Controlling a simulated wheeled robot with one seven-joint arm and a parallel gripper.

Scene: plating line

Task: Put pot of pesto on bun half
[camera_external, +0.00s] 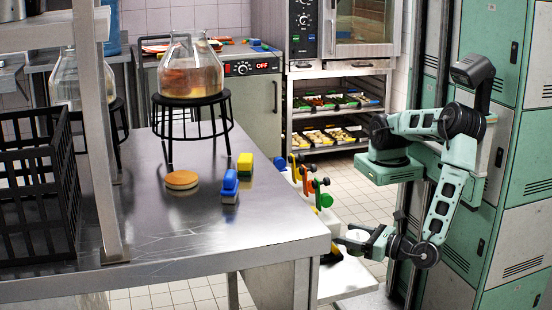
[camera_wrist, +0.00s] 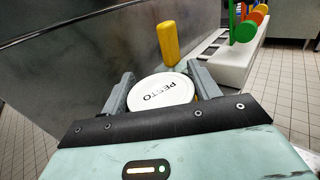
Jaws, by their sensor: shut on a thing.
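In the external view my gripper (camera_external: 346,241) is low beside the right end of the steel table, and the pot is hard to make out there. The bun half (camera_external: 181,180), a round tan disc, lies flat on the table, well to the left of my gripper. The bun half is not visible in the wrist view.
The steel table (camera_external: 250,222) has a wire stand (camera_external: 191,100) with a glass vessel, a yellow block (camera_external: 245,166) and a blue block (camera_external: 230,184) near the bun half. A white rack (camera_external: 322,213) with coloured handles stands off its right end. The table's front right is clear.

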